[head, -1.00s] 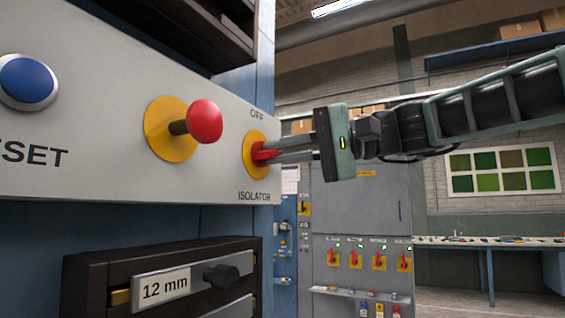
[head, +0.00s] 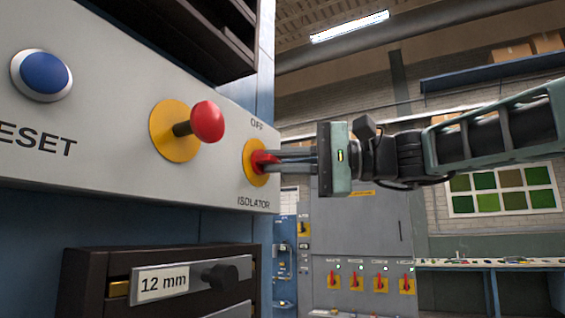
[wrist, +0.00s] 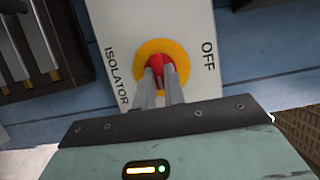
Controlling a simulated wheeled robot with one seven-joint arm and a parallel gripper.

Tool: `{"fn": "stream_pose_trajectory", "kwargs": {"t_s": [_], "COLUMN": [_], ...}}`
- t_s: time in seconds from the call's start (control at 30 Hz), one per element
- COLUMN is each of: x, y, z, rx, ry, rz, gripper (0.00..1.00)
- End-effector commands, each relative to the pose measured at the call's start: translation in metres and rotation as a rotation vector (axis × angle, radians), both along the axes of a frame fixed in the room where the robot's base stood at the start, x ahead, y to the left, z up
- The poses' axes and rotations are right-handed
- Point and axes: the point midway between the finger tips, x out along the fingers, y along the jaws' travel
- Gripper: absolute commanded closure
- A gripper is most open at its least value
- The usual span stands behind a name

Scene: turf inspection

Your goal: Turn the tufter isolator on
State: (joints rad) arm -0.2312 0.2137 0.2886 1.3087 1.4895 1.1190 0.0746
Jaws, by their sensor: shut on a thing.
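The isolator is a red handle on a round yellow plate (head: 252,176) at the right end of the grey panel, between the words OFF and ISOLATOR. My gripper (head: 268,161) reaches in from the right and is shut on the red handle. In the wrist view the red handle (wrist: 158,66) shows between and beyond the two grey fingers (wrist: 160,84), with the yellow plate (wrist: 184,56) around it. The fingers hide part of the handle, so I cannot tell its exact angle.
A red mushroom button (head: 207,121) stands out from the panel left of the isolator, with a blue RESET button (head: 41,75) further left. Below is a dark drawer unit (head: 95,275) marked 12 mm. A grey cabinet (head: 365,235) with several red switches stands behind.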

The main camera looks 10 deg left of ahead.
Motion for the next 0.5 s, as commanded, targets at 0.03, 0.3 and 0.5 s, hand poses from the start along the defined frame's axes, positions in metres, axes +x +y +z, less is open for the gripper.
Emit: {"fn": "stream_pose_trajectory", "kwargs": {"t_s": [0.03, 0.3, 0.5], "x": [0.0028, 0.0023, 0.0011], "y": [-0.0015, -0.0012, -0.0006], "z": [0.0002, 0.0001, 0.0000], "rx": [0.001, 0.001, 0.000], "ry": [0.002, 0.001, 0.000], "rz": [-0.008, -0.006, -0.003], "gripper": [1.00, 0.67, 0.67]}}
